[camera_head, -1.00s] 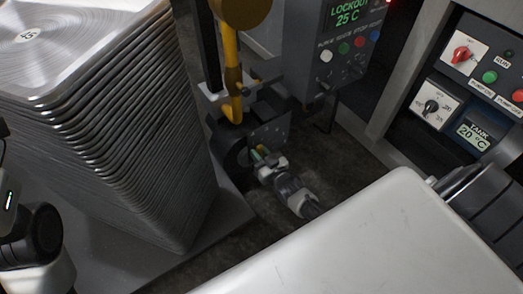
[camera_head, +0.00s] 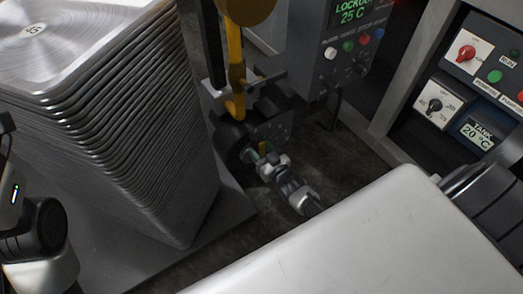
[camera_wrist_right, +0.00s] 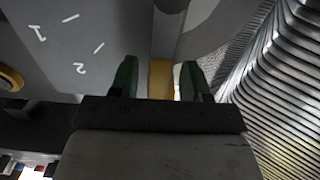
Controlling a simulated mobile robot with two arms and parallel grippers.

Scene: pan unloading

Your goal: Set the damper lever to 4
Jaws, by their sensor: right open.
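In the right wrist view the plate (camera_wrist_right: 85,45) fills the upper left, with white tick marks and the figures 1 and 2 legible. The figure 4 is not visible there. The yellow damper lever (camera_wrist_right: 160,80) shows between the two green fingers of my right gripper (camera_wrist_right: 160,82), which is open around it with small gaps at the sides.
A tall stack of metal pans (camera_head: 150,130) stands close left of my right gripper. A control box (camera_head: 340,50) reading "LOCKOUT 25 C" hangs above right. A panel with knobs (camera_head: 470,75) is at the right.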

